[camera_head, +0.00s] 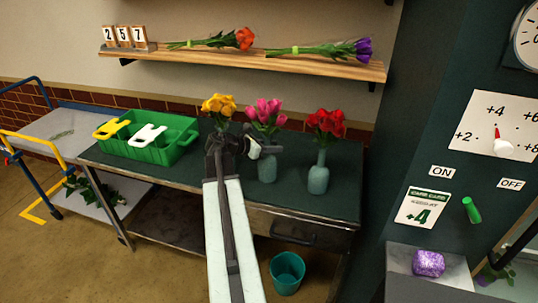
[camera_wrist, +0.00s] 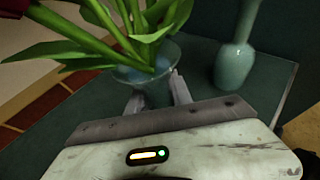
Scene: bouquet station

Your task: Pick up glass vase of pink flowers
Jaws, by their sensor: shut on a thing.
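The glass vase of pink flowers (camera_head: 267,168) stands upright at the middle of the dark green tabletop, with pink blooms (camera_head: 266,113) above it. I cannot tell whether its base touches the table. My gripper (camera_head: 260,150) is at the vase's upper part, shut on it. In the wrist view, the two fingers of my gripper (camera_wrist: 157,92) are at the vase (camera_wrist: 160,76) just below its flared rim. Green leaves and stems rise out of it. The lower part of the vase is hidden behind my gripper there.
A vase of red flowers (camera_head: 318,178) stands close to the right; it also shows in the wrist view (camera_wrist: 235,62). Yellow flowers (camera_head: 219,106) are to the left, partly behind my arm. A green crate (camera_head: 150,150) stands further left. A shelf (camera_head: 230,57) holds two bouquets above.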

